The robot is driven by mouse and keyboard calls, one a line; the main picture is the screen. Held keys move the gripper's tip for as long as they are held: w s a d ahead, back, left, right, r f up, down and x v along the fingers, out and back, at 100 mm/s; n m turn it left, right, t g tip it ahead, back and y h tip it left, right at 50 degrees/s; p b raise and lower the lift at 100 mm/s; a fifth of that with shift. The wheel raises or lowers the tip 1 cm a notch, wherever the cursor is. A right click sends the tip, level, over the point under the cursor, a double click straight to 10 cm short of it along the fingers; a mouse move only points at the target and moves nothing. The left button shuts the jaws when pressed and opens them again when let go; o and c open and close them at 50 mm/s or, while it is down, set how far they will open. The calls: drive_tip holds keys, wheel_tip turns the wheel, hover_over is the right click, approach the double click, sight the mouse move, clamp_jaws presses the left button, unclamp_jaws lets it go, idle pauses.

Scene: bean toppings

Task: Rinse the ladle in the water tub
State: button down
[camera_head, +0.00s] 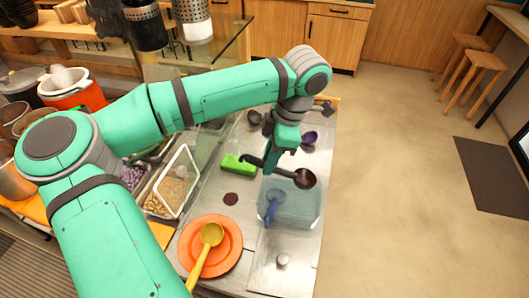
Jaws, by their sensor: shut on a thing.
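My gripper (271,163) points down over the metal counter and is shut on the handle of a dark ladle. The dark ladle's bowl (305,178) hangs at the right, above the far part of the water tub; whether it touches the water I cannot tell. The bowl's inside looks dark brownish. The water tub (304,212) is a clear, bluish rectangular container set in the counter. A blue ladle (273,204) leans in the tub's left side. The fingertips are small and partly hidden by the ladle and the arm.
A green block (238,164) lies left of the gripper. An orange plate (232,262) holds a yellow ladle (210,238). A bean tray (172,188) stands left. A dark patch (231,198) lies on the counter. A purple ladle (309,138) lies behind the gripper.

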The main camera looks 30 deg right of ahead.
wheel_tip(320, 180, down, 12)
drive_tip(key=h, duration=0.1)
drive_tip(key=shift+w+a+g, duration=0.15)
drive_tip(key=shift+a+g, duration=0.15)
drive_tip(key=shift+a, duration=0.15)
idle(0.3)
idle(0.5)
